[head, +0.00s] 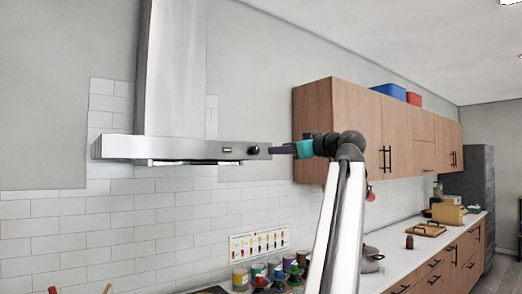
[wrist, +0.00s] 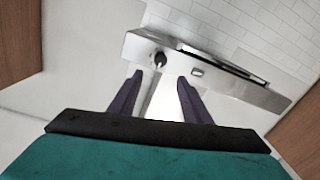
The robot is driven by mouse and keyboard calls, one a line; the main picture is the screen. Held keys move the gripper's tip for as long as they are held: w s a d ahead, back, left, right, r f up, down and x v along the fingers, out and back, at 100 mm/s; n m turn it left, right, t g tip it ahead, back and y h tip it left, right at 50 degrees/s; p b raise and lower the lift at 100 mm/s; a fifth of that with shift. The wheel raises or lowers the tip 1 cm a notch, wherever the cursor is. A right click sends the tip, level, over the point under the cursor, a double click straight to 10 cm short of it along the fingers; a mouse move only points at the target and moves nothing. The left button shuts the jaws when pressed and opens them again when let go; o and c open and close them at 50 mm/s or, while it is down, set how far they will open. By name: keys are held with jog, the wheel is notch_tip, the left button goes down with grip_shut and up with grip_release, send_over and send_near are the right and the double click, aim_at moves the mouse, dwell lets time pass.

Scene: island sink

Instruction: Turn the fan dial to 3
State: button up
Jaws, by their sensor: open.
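The fan dial (head: 253,149) is a small black knob on the right end of the range hood's front panel (head: 190,149). In the wrist view the dial (wrist: 159,58) shows just beyond the fingertips, between their lines. My gripper (head: 271,150) is at the right end of the hood, close to the dial. In the wrist view my gripper (wrist: 160,76) is open, with its two dark fingers apart and nothing between them. I cannot see that they touch the dial. The dial's markings and setting are too small to read.
A small rectangular switch (head: 227,150) sits left of the dial; it shows in the wrist view too (wrist: 197,72). Wooden wall cabinets (head: 350,125) hang to the right. Several jars (head: 270,272) stand below on the counter. The tiled wall lies behind the hood.

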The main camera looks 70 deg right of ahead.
aim_at(257, 150)
jog(key=p+x, duration=0.2)
jog(key=x, duration=0.9)
jog(key=shift+w+d+p, duration=0.15)
jog(key=shift+w+p, duration=0.1)
jog(key=shift+p, duration=0.15)
jog(key=shift+c, duration=0.2)
